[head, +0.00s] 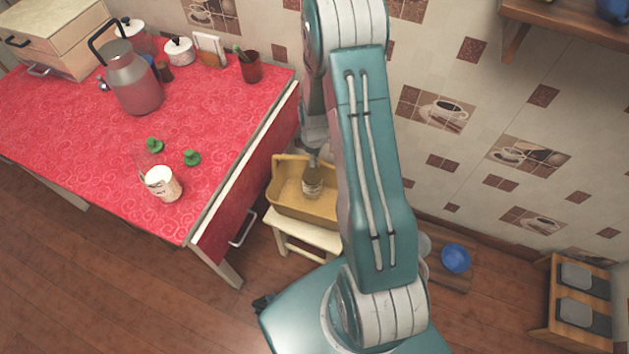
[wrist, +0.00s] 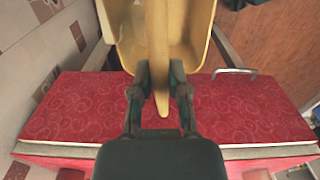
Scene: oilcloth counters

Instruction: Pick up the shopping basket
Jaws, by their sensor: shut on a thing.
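The yellow shopping basket (head: 288,207) is over a small pale stool in the head view, beside the red counter. I cannot tell whether it rests on the stool. A jar with a pale label (head: 312,186) is inside it. In the wrist view the basket (wrist: 203,28) fills the top middle, and its handle (wrist: 158,35) runs between my fingers. My gripper (wrist: 160,70) is shut on that handle. In the head view my arm hides part of the basket and most of the gripper.
The red counter (head: 90,120) on the left bears a milk can (head: 137,88), a white labelled cup (head: 162,184) and green pieces. The pale stool (head: 293,228) is under the basket. A blue bowl (head: 456,258) and a wooden rack (head: 553,300) are at right. Floor is clear at lower left.

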